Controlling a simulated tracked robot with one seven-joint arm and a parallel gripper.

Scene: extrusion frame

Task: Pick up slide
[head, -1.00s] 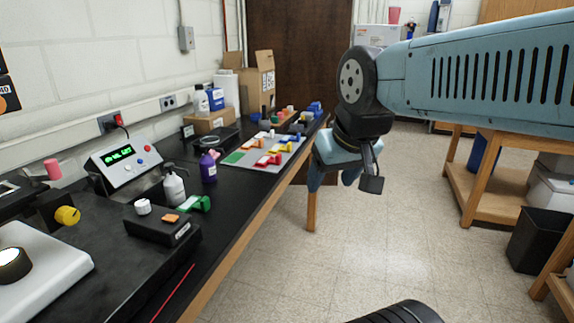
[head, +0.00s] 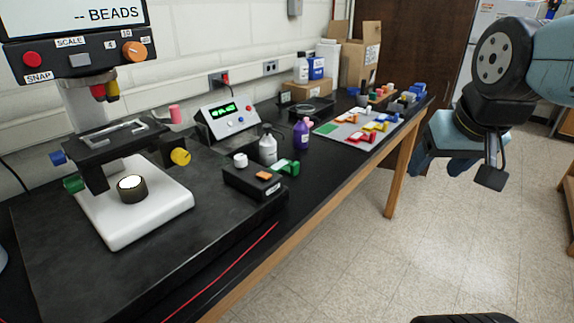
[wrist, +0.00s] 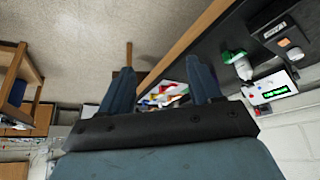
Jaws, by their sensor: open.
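I cannot pick out a slide for certain. Small red, yellow and blue pieces with pale flat parts lie on a grey mat (head: 330,142) on the black bench. A green piece with a pale part (head: 286,167) lies beside a black box nearer the microscope. A microscope (head: 128,190) with a white base and dark stage stands at the left. My gripper (head: 443,163) hangs over the floor to the right of the bench, open and apart from everything. In the wrist view its two blue fingers (wrist: 161,68) are spread with nothing between them.
A black box (head: 255,182), a white bottle (head: 268,150), a purple bottle (head: 301,134) and a control box with a green display (head: 226,118) stand on the bench. The bench has a wooden front edge (head: 310,228). The floor (head: 390,265) beside it is open.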

